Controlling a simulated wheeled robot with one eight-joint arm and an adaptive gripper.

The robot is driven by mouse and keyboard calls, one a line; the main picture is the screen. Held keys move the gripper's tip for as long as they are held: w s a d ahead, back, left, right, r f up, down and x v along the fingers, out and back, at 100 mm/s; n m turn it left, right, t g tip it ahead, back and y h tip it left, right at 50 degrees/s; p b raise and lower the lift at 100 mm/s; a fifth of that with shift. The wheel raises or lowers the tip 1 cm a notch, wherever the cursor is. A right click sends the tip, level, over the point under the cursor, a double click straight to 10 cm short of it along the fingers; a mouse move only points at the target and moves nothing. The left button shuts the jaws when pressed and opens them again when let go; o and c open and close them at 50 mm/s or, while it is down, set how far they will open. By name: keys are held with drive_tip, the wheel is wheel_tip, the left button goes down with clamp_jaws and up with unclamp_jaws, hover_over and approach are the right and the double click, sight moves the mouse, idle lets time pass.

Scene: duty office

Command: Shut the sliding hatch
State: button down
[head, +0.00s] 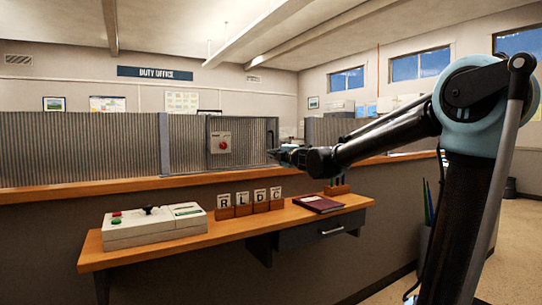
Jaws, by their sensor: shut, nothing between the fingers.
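A ribbed grey screen (80,150) runs along the wooden counter top. The sliding hatch looks to be the ribbed panel (250,140) right of the grey post, with a dark frame edge at its right side. A gap shows between that edge and the ribbed panel farther right (325,131), with the room behind visible through it. My gripper (274,154) is shut and empty, close to the panel's lower right edge. It is small and dark here, so I cannot tell whether it touches the panel.
A grey box with a red knob (222,142) is at the panel. Below, a wooden shelf (110,258) carries a control box (150,227), several letter blocks (250,203) and a dark red book (318,204). A drawer (320,232) hangs underneath. Open floor lies at right.

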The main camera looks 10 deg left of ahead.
drive_tip(key=w+a, duration=0.4)
drive_tip(key=w, duration=0.6)
drive_tip(key=shift+w+a, duration=0.25)
drive_tip(key=shift+w, duration=0.15)
idle(0.4)
